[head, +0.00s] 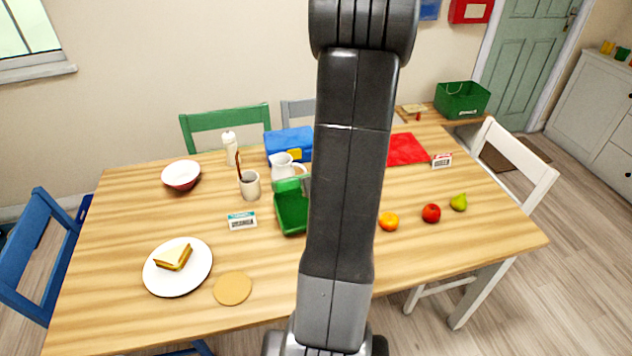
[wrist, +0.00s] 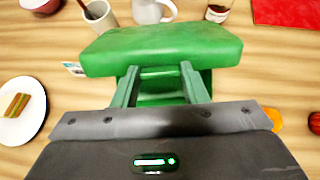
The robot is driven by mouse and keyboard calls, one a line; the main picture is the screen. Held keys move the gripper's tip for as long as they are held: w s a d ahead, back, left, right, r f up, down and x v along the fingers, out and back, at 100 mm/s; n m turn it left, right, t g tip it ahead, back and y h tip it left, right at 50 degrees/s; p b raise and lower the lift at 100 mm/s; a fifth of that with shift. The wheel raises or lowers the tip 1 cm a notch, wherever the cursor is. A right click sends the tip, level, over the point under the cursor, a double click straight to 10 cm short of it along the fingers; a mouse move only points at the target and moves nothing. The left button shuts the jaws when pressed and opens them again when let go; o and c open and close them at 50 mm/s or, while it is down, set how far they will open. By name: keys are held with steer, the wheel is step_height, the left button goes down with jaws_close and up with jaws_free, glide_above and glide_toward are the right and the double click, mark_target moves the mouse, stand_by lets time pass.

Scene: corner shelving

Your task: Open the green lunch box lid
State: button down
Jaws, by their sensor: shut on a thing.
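The green lunch box (head: 291,212) stands near the middle of the table, partly hidden by my arm. Its dark green inside shows from above. Its lighter green lid (head: 288,185) is at the far side of the box, tilted up. In the wrist view the lid (wrist: 160,48) is a wide green slab in front of my fingers. My gripper (wrist: 160,73) is shut on the lid's near part. The exact contact is hard to see. In the head view my arm hides most of the gripper.
A white jug (head: 283,168), a mug (head: 249,186) and a blue lunch box (head: 288,143) stand close behind the green box. A small labelled box (head: 242,220) lies left. An orange (head: 389,221) and an apple (head: 431,213) lie right. A sandwich plate (head: 178,281) is front left.

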steer(key=c, duration=0.8)
jaws_free()
steer(key=shift+c, duration=0.2)
steer(key=p+v, duration=0.3)
steer(key=v, duration=1)
steer(key=shift+s+d+r+p, duration=0.15)
steer(key=shift+s+r+p, duration=0.1)
steer(key=shift+r+p, duration=0.05)
steer(key=b+x, duration=0.3)
steer(key=x, duration=1)
steer(key=shift+w+f+b, duration=0.25)
steer(key=shift+f+b, duration=0.05)
steer(key=shift+r, duration=0.1)
